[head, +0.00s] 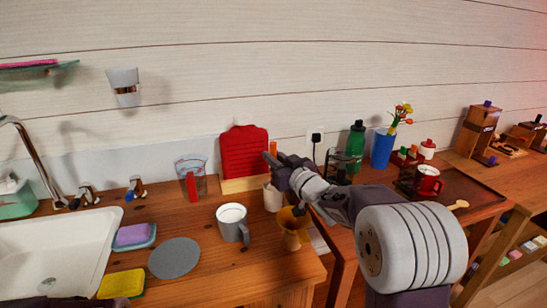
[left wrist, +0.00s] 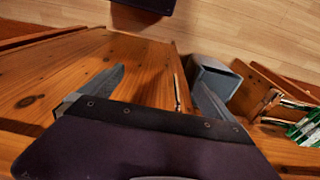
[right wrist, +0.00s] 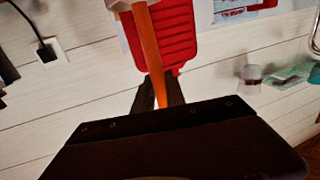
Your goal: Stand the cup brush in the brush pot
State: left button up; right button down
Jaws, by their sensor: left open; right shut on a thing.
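My right gripper (head: 273,165) is shut on the orange handle of the cup brush (head: 273,148), above the counter by the red rack. The handle also shows between its fingers in the right wrist view (right wrist: 150,50). The pale brush pot (head: 271,197) stands below this gripper. A pale shape lies at the handle's far end in the right wrist view; I cannot tell whether it is brush head or pot, so whether the brush is inside is unclear. My left gripper (left wrist: 150,95) is open and empty in the left wrist view, by a wooden edge.
The red ribbed rack (head: 244,150) is behind. A measuring jug (head: 191,178), grey disc (head: 174,258) and sink (head: 60,250) are left.

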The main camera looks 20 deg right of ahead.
aim_at(275, 146)
jog(key=shift+f+b, duration=0.45)
jog(key=shift+f, duration=0.15)
jog(key=c, duration=1.3)
grip_release()
notch_tip(275, 146, up, 5)
jog(key=p, duration=0.2)
jog(key=shift+p, duration=0.35)
jog(key=s+d+r+p, duration=0.4)
jog(key=s+d+r, duration=0.2)
jog(key=s+d, duration=0.2)
jog(key=shift+s, duration=0.3)
